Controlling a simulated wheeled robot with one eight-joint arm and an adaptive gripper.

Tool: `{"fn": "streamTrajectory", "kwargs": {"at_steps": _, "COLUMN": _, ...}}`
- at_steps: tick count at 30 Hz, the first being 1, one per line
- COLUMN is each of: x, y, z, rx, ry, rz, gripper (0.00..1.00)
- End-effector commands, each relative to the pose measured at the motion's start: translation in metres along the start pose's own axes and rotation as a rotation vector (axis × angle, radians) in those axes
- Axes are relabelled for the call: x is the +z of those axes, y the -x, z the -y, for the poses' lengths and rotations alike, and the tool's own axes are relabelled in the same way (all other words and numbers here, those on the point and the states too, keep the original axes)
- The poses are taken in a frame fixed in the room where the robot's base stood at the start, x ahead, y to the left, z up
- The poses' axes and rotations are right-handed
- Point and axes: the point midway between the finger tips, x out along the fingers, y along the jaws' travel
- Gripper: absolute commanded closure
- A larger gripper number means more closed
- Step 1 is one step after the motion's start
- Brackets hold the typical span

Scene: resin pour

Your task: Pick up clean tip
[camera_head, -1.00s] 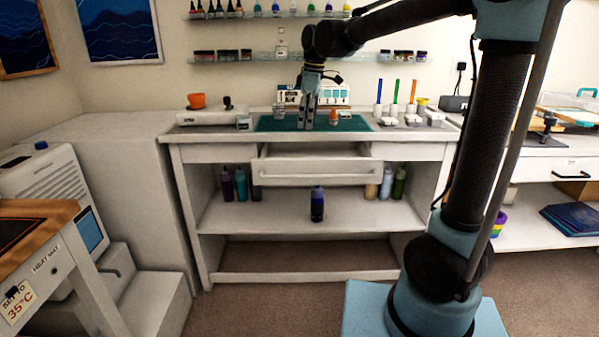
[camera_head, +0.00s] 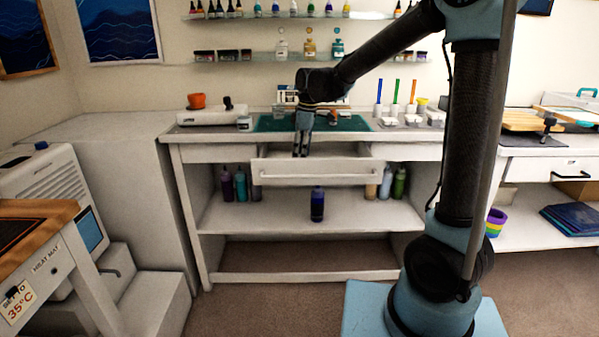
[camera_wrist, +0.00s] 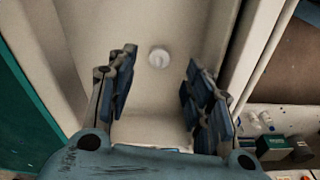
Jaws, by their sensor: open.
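A small round white piece (camera_wrist: 159,57), which looks like the clean tip, is on the pale floor of the open drawer (camera_head: 340,172) in the wrist view. In the head view the drawer front hides it. My gripper (camera_head: 301,153) points down over the drawer, just behind its front. In the wrist view my gripper (camera_wrist: 160,85) has its fingers spread wide with nothing between them. The white piece shows beyond the fingertips, roughly midway across the gap, and looks apart from both fingers.
The drawer walls are close on both sides of the fingers. A green mat (camera_head: 268,124) lies on the worktop behind, with an orange-topped item (camera_head: 333,117) on it. White holders with coloured sticks (camera_head: 395,92) stand to the right. A dark blue bottle (camera_head: 317,204) stands on the shelf below.

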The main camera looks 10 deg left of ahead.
Motion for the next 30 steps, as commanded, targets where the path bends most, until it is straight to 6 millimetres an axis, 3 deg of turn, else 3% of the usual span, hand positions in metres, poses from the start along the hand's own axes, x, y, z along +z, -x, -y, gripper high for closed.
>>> {"fn": "streamTrajectory", "kwargs": {"at_steps": 12, "x": -0.003, "y": -0.046, "z": -0.002, "rx": 0.000, "ry": 0.000, "rz": 0.000, "gripper": 0.53}}
{"fn": "streamTrajectory", "kwargs": {"at_steps": 22, "x": -0.003, "y": -0.051, "z": -0.001, "rx": 0.000, "ry": 0.000, "rz": 0.000, "gripper": 0.53}}
{"fn": "streamTrajectory", "kwargs": {"at_steps": 24, "x": -0.003, "y": -0.051, "z": -0.001, "rx": 0.000, "ry": 0.000, "rz": 0.000, "gripper": 0.64}}
{"fn": "streamTrajectory", "kwargs": {"at_steps": 30, "x": -0.003, "y": -0.051, "z": -0.001, "rx": 0.000, "ry": 0.000, "rz": 0.000, "gripper": 0.85}}
